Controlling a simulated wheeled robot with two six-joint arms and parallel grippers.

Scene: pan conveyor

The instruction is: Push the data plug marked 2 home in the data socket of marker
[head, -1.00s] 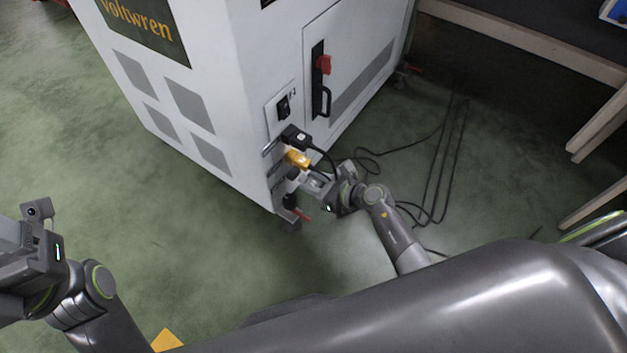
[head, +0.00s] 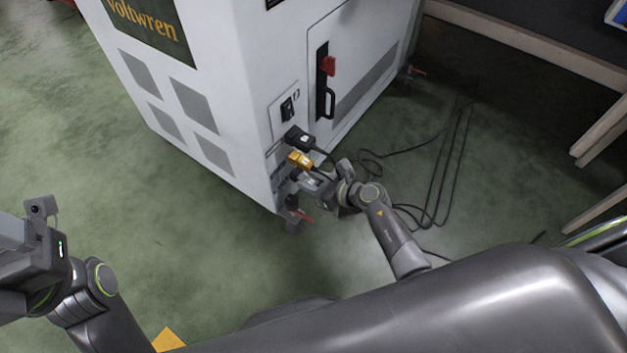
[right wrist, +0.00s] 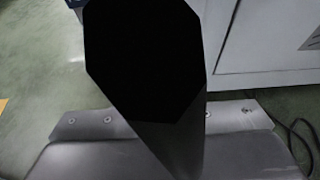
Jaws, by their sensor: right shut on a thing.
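A white cabinet (head: 235,60) has a narrow connector face low at its corner. A black plug (head: 299,138) with a dark cable sits at that face, and a yellow plug (head: 300,160) is just below it. My right gripper (head: 303,180) is close to the cabinet, just below the yellow plug. It is shut on a small dark thing, seemingly a plug, mostly hidden by the fingers. Its number and the socket in front of it cannot be made out. In the right wrist view a large black shape (right wrist: 145,60) blocks the middle. My left gripper (head: 30,250) is at the left edge, partly cut off.
A black rotary switch (head: 287,109) and a door with a red-tipped handle (head: 326,75) are above the plugs. A foot with a red lever (head: 296,215) is below. Loose dark cables (head: 440,170) lie on the green floor at the right. The floor at left is clear.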

